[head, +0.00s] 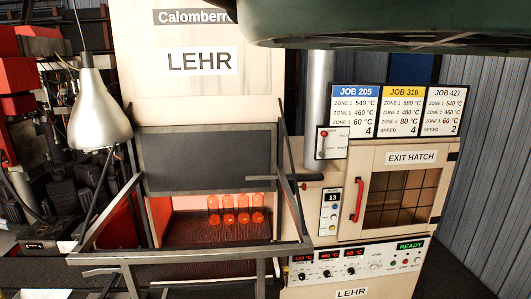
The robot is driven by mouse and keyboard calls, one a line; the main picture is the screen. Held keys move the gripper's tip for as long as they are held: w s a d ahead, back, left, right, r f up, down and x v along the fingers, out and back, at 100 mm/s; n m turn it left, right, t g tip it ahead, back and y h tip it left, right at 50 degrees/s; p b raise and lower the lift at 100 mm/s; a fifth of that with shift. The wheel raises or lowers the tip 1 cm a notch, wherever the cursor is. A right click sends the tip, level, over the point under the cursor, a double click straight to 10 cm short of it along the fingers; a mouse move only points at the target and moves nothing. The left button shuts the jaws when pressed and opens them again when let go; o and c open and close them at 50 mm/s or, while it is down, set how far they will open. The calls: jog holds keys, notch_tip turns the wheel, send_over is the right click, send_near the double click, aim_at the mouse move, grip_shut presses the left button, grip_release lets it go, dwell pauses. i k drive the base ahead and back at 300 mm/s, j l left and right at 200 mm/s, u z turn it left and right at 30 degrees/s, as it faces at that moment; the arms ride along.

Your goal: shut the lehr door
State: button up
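The lehr (261,95) is a tall cream machine with a LEHR label. A dark grey panel that looks like its door (208,160) covers the upper part of the front opening. Below its lower edge the opening (172,229) is uncovered, with a red glow inside. Several glowing orange glass pieces (228,217) stand in a row in there. A dark bar (297,178) sticks out at the panel's right side; I cannot tell whether it is a handle. My gripper is not in view.
A grey metal frame (190,255) juts out before the opening. At right are a shut exit hatch (405,195) with a red handle (358,199), a control panel (355,262) reading READY, and job cards (403,110). A lamp (99,115) hangs at left. A dark green shape crosses the top right.

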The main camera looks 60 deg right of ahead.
aim_at(215, 158)
jog(key=l+z, duration=0.8)
jog(key=i+l+z, duration=0.1)
jog(key=z, duration=0.3)
jog(key=i+l+z, duration=0.2)
jog(key=l+z, duration=0.25)
jog(key=i+l+z, duration=0.15)
jog(key=z, duration=0.25)
jog(key=i+l+u, duration=0.15)
jog(key=i+l, duration=0.15)
jog(key=i+l+u, duration=0.15)
jog(key=i+l, duration=0.15)
jog(key=l, duration=0.15)
jog(key=i+l+u, duration=0.15)
jog(key=l, duration=0.25)
jog(key=i, duration=0.1)
